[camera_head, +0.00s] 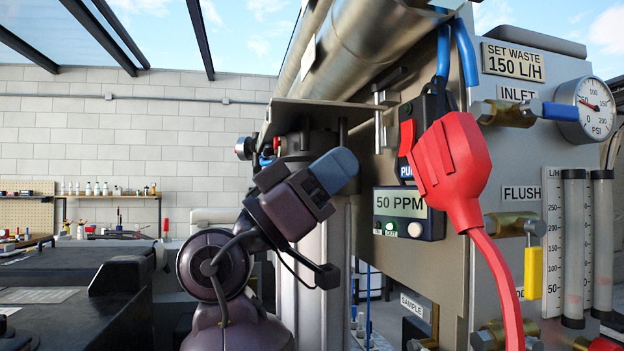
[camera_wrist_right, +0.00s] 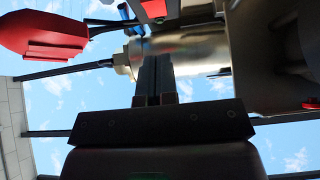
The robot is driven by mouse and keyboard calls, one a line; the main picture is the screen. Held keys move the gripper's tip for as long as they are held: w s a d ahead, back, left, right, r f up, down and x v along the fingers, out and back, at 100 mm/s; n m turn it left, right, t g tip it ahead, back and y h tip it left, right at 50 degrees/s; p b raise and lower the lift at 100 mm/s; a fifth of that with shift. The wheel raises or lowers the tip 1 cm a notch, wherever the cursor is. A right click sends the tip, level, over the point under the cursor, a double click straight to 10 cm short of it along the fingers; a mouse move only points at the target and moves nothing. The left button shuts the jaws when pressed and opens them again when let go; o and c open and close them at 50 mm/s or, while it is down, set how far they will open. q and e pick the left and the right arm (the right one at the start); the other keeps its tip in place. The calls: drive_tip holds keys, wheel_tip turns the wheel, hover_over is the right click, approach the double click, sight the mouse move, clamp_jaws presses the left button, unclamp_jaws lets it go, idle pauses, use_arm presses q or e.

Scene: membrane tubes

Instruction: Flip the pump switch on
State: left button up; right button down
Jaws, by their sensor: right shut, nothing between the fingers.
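The pump switch is a red rocker (camera_head: 406,137) on a dark housing, above a partly hidden label starting "PU". A large red plug (camera_head: 455,165) on a red cable covers the housing's right part. I cannot tell the rocker's position. My right gripper (camera_head: 335,170), with blue-grey tips, is left of the switch and slightly lower, apart from it in the picture. In the right wrist view the fingers (camera_wrist_right: 155,70) are pressed together with nothing between them. The red plug (camera_wrist_right: 42,35) shows at upper left there. My left gripper is not in view.
A "50 PPM" display (camera_head: 405,208) with a green light sits below the switch. A steel cylinder (camera_head: 370,55) runs above the gripper. Right of the plug are a pressure gauge (camera_head: 585,108), valves and flow tubes (camera_head: 573,240) on the panel.

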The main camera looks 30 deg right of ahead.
sight(403, 149)
drive_tip(key=d, duration=0.1)
drive_tip(key=d+r, duration=0.1)
drive_tip(key=d, duration=0.1)
drive_tip(key=s+d+p, duration=0.1)
drive_tip(key=shift+s+d+r, duration=0.1)
drive_tip(key=shift+d+r, duration=0.05)
drive_tip(key=shift+d, duration=0.15)
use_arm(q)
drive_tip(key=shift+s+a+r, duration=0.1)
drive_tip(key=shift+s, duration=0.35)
use_arm(e)
drive_tip(key=shift+s+d, duration=0.1)
drive_tip(key=shift+d, duration=0.5)
drive_tip(key=shift+f, duration=0.2)
drive_tip(key=shift+d+f+h+b, duration=0.2)
drive_tip(key=shift+d+h+b, duration=0.05)
drive_tip(key=shift+h+b, duration=0.05)
drive_tip(key=shift+d+r, duration=0.1)
drive_tip(key=shift+r, duration=0.05)
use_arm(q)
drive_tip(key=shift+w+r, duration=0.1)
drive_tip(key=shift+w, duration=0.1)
use_arm(e)
drive_tip(key=shift+s, duration=0.1)
